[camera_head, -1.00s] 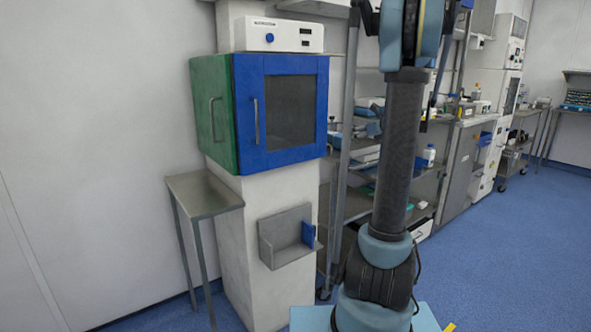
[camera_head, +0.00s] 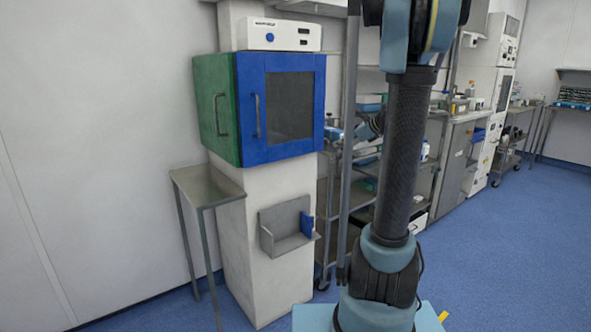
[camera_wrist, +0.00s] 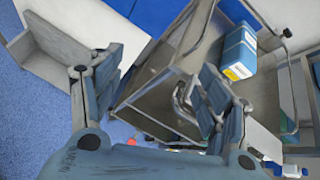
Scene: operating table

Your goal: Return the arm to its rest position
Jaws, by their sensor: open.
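My arm (camera_head: 408,150) stands upright at right of centre in the head view, on its light blue base. Its upper joint is cut off by the top edge. My gripper (camera_wrist: 157,80) shows in the wrist view with its two fingers wide apart. Nothing is held between them. Behind the fingers, a metal cart (camera_wrist: 165,95) and a blue box (camera_wrist: 238,52) are seen from a tilted angle. In the head view I cannot clearly make out the gripper.
A blue and green cabinet (camera_head: 245,150) with a white device (camera_head: 280,36) on top stands left of my arm. A small metal side table (camera_head: 205,186) and a wall holder (camera_head: 285,228) are below it. Shelves stand behind my arm. The blue floor (camera_head: 510,240) at right is clear.

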